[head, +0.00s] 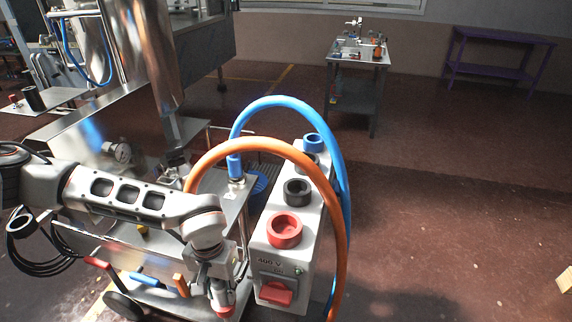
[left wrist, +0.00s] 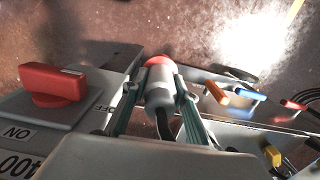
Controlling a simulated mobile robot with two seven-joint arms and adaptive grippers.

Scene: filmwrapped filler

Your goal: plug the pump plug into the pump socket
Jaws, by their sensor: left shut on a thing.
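My left gripper (head: 221,290) is shut on a grey plug with a red end (left wrist: 160,85). The fingers lie on either side of the plug in the left wrist view, and a dark cable runs from it toward the camera. In the head view, the red end (head: 223,309) shows below the gripper, left of the grey power box (head: 262,262). The box top carries a red socket (head: 284,231), a black socket (head: 297,193) and a blue socket (head: 312,142). The pictures do not label which is the pump socket. My right gripper is out of view.
An orange hose (head: 262,143) and a blue hose (head: 283,101) arch over the box. A red rotary switch (head: 276,293) sticks out of its front. A steel cart with coloured handles (head: 144,278) stands at left. Open floor lies to the right.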

